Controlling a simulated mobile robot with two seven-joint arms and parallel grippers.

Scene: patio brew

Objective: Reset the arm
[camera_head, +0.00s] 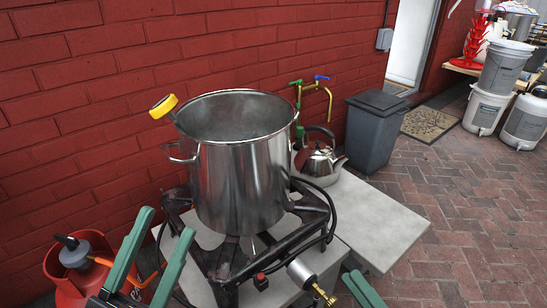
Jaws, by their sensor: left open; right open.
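My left gripper (167,222) is at the lower left, with its two green fingers pointing up and apart. It is open and empty, in front of the burner and beside the red gas cylinder. Of my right gripper (362,288) only green finger parts show at the bottom edge, right of the burner's brass fitting. It is open, and the rest of it is out of view.
A large steel pot (240,175) stands on a black burner (228,262) close behind my grippers. A red gas cylinder (68,285) is at the lower left. A kettle (318,164) sits on a pale slab (375,215).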

